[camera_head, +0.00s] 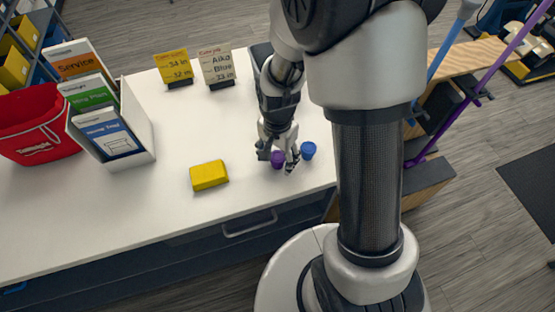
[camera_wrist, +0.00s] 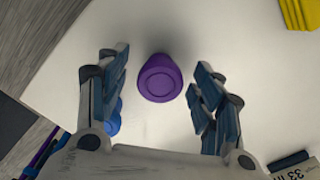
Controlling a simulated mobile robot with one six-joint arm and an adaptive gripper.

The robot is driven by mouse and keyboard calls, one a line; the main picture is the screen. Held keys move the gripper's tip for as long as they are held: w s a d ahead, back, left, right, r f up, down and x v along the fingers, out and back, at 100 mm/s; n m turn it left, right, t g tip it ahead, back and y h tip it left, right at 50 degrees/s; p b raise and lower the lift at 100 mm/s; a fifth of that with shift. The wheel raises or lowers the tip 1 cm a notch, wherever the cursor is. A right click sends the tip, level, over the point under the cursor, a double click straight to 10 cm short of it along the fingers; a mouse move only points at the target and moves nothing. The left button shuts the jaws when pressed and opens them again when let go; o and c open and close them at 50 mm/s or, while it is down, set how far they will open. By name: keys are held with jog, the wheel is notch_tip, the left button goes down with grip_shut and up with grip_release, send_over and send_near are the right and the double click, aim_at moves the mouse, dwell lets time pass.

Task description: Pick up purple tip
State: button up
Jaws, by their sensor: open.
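The purple tip (camera_head: 277,159) is a small round cap on the white table. In the wrist view the purple tip (camera_wrist: 159,78) lies between the open fingers, near the level of the fingertips, with a gap on both sides. My gripper (camera_head: 279,160) is open and empty, pointing down over the purple tip. In the wrist view my gripper (camera_wrist: 160,68) has one finger on each side of it. In the head view the fingers partly hide the tip.
A blue tip (camera_head: 309,150) stands just right of my gripper; in the wrist view it (camera_wrist: 114,115) is partly behind the left finger. A yellow block (camera_head: 209,175) lies to the left. Two sign cards (camera_head: 174,66) stand behind. A brochure holder (camera_head: 138,148) and red basket (camera_head: 35,125) are far left.

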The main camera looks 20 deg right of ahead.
jog(key=shift+r, duration=0.1)
jog(key=c, duration=1.1)
jog(key=shift+c, duration=0.2)
